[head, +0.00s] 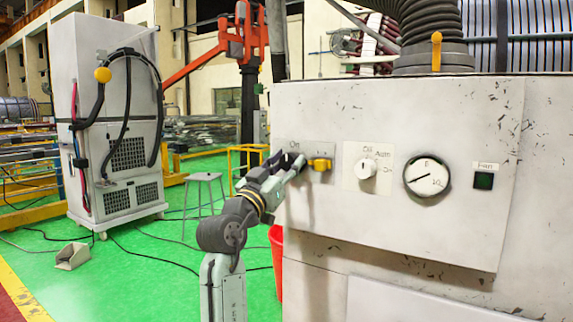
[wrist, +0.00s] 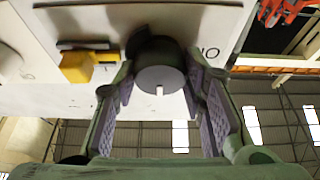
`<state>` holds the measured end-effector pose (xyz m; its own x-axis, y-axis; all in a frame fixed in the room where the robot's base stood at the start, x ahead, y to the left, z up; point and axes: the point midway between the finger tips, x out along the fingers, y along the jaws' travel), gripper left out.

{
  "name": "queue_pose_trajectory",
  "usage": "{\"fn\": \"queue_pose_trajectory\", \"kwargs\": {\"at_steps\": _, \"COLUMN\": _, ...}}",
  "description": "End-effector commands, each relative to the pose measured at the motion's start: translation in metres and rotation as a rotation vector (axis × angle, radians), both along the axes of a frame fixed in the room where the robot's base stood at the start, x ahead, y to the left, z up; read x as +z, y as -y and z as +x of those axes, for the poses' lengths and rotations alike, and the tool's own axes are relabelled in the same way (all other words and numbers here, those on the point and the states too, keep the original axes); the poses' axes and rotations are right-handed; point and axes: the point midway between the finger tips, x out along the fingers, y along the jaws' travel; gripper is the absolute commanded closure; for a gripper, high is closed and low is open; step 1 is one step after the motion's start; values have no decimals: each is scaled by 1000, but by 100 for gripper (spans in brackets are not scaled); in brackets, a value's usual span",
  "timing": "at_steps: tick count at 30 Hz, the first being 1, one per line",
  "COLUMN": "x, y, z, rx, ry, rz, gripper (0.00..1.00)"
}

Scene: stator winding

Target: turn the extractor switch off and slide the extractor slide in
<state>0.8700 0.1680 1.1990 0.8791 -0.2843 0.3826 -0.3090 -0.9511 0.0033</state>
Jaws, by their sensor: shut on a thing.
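My gripper (head: 292,163) is at the left part of the pale machine panel, and its fingers hide most of the switch there in the head view. In the wrist view my gripper (wrist: 160,95) has a finger on each side of a dark round knob, the switch (wrist: 160,78), and is shut on it. A yellow block (head: 320,164), which looks like the slide, sits just right of my gripper on the panel. In the wrist view the yellow slide (wrist: 77,67) is left of the fingers, apart from them, by a dark slot.
Right of the slide are a white selector knob (head: 366,168), a round dial (head: 427,177) and a dark green fan button (head: 484,180). A yellow lever (head: 436,50) stands by the thick hose (head: 432,22) above. A red bin (head: 276,255) stands below my arm.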

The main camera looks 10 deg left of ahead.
Motion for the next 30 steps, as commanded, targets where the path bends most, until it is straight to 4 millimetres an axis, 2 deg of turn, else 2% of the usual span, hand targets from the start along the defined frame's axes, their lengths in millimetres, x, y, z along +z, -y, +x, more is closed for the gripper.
{"fn": "queue_pose_trajectory", "kwargs": {"at_steps": 11, "x": 3, "y": 2, "z": 0, "rx": -3, "ry": -43, "rz": -136, "gripper": 90}}
{"fn": "queue_pose_trajectory", "kwargs": {"at_steps": 30, "x": 4, "y": 2, "z": 0, "rx": -2, "ry": -228, "rz": -697, "gripper": 90}}
